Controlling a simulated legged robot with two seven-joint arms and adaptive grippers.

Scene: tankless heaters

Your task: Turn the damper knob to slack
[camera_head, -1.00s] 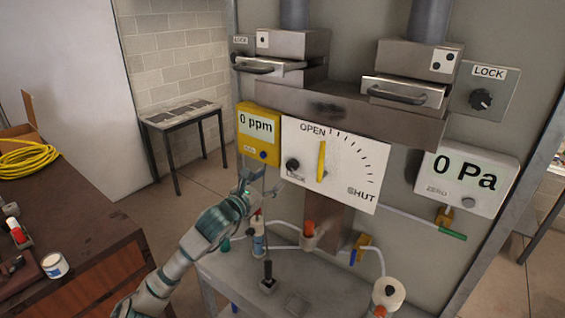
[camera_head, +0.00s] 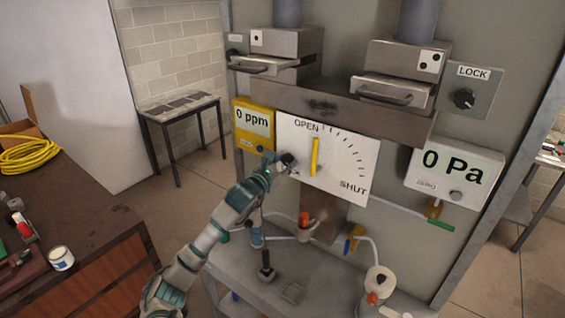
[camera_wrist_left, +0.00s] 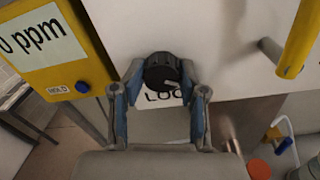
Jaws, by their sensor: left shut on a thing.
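The white damper panel (camera_head: 345,168) carries OPEN and SHUT marks and an upright yellow lever (camera_head: 315,157) pointing near OPEN. The lever also shows at the upper right of the left wrist view (camera_wrist_left: 299,40). A small black knob (camera_head: 288,158) sits at the panel's left side. In the left wrist view this black knob (camera_wrist_left: 162,70) has a partly hidden label below it that starts "LOC". My left gripper (camera_wrist_left: 161,78) is shut on the knob, one finger on each side. In the head view my left gripper (camera_head: 277,163) covers part of it. My right gripper is not in view.
A yellow 0 ppm meter (camera_head: 253,127) is close to the left of my gripper. A second LOCK knob (camera_head: 463,98) is at the upper right, above the 0 Pa gauge (camera_head: 456,168). Below stands a grey bench (camera_head: 235,272) with bottles and tubing.

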